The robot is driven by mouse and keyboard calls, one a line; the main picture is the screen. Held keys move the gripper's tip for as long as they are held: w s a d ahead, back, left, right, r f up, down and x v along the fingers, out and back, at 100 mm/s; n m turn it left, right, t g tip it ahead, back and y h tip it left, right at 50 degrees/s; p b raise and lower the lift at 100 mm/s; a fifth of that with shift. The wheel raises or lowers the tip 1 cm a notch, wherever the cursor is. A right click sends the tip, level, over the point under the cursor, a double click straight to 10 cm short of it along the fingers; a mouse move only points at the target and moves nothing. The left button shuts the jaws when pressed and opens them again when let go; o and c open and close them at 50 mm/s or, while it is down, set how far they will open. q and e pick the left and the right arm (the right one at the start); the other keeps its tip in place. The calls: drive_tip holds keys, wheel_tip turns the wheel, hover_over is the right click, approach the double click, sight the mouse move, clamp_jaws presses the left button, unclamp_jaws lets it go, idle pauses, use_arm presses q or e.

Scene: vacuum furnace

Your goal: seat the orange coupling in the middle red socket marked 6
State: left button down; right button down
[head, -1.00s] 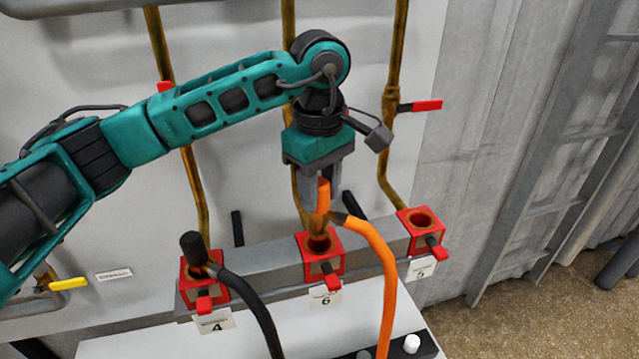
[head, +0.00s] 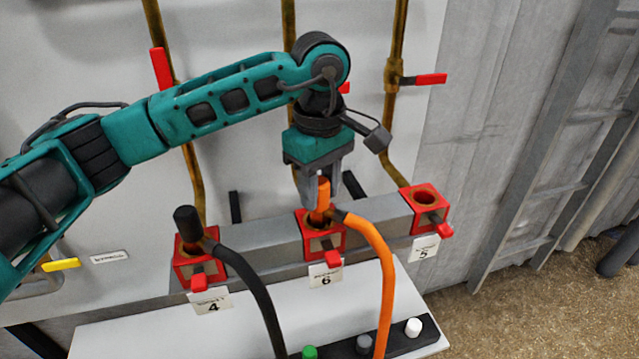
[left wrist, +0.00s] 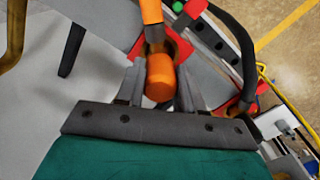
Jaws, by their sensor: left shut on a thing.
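The orange coupling (head: 322,196) stands roughly upright at the middle red socket (head: 309,236) marked 6, its lower end at the socket's mouth. I cannot tell how deep it sits. An orange hose (head: 385,262) runs from it down to the right. My left gripper (head: 322,187) is above the socket, shut on the coupling. In the left wrist view the coupling (left wrist: 160,78) lies between the two fingers (left wrist: 160,92), with part of the red socket (left wrist: 184,47) behind it. My right gripper is in neither view.
A black coupling (head: 186,222) with a black hose stands in the left socket (head: 182,272) marked 4. The right socket (head: 436,212) marked 5 is empty. A white shelf (head: 240,325) with a strip of buttons lies below. Brass pipes with red handles (head: 432,79) rise behind.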

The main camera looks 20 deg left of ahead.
use_arm(q)
drive_tip(key=shift+f, duration=0.15)
drive_tip(key=shift+f+b, duration=0.3)
drive_tip(key=shift+b, duration=0.1)
idle(0.6)
drive_tip(key=c, duration=0.6)
unclamp_jaws()
drive_tip(key=shift+c, duration=0.2)
wheel_tip(320, 180, up, 12)
drive_tip(key=shift+r+p, duration=0.1)
drive_tip(key=shift+p, duration=0.25)
drive_tip(key=shift+r, duration=0.4)
